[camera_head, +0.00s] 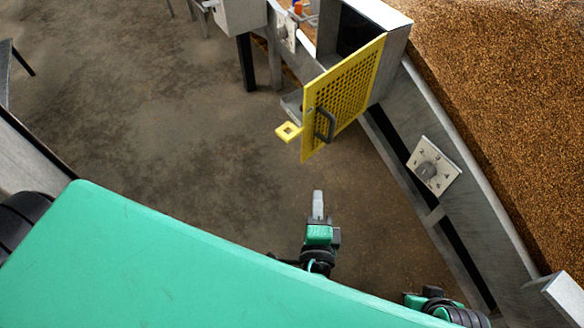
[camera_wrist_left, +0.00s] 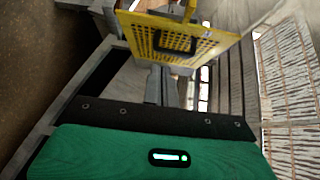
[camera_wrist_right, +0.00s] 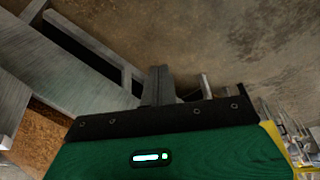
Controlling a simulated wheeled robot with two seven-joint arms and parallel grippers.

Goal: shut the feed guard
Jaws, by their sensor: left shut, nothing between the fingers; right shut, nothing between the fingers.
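The feed guard (camera_head: 345,88) is a yellow perforated panel that stands swung out from a grey metal box, whose dark opening shows behind it. A dark handle (camera_head: 325,125) is on its face, and a yellow tab with a square hole (camera_head: 288,131) sticks out at its left edge. My left gripper (camera_head: 318,205) is shut and empty, below and apart from the guard. In the left wrist view the guard (camera_wrist_left: 150,38) and its handle (camera_wrist_left: 175,42) lie beyond the shut fingers (camera_wrist_left: 160,85). My right gripper (camera_wrist_right: 157,85) is shut and empty in the right wrist view, with no guard panel clearly near it.
Brown grain (camera_head: 500,100) fills the right side. Bare floor (camera_head: 170,130) lies open to the left of the guard.

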